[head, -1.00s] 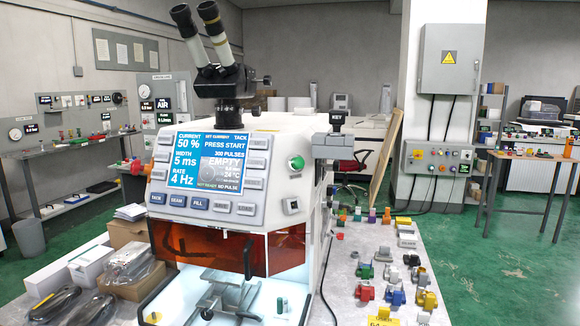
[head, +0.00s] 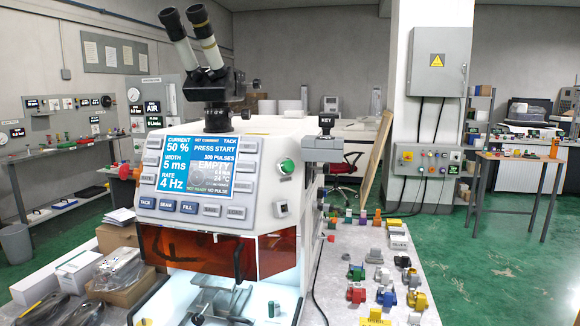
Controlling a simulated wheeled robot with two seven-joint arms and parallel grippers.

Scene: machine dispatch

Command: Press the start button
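The start button is most likely the round green button (head: 287,166) on the right side of the machine's white front, beside the screen; I cannot read a label on it. The laser welding machine (head: 262,212) stands on the bench with a microscope on top. Its screen (head: 208,164) reads "PRESS START", "300 PULSES", "EMPTY" and "NOT READY NO PULSE". Keys TACK, SEAM and FILL sit below the screen. Neither of my grippers shows in the head view.
An orange window (head: 190,250) covers the lit chamber. Several small coloured parts (head: 388,298) lie on the bench at right. Boxes and bagged items (head: 122,275) crowd the left. A block marked KEY (head: 327,122) stands at the machine's upper right. Green floor lies open at far right.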

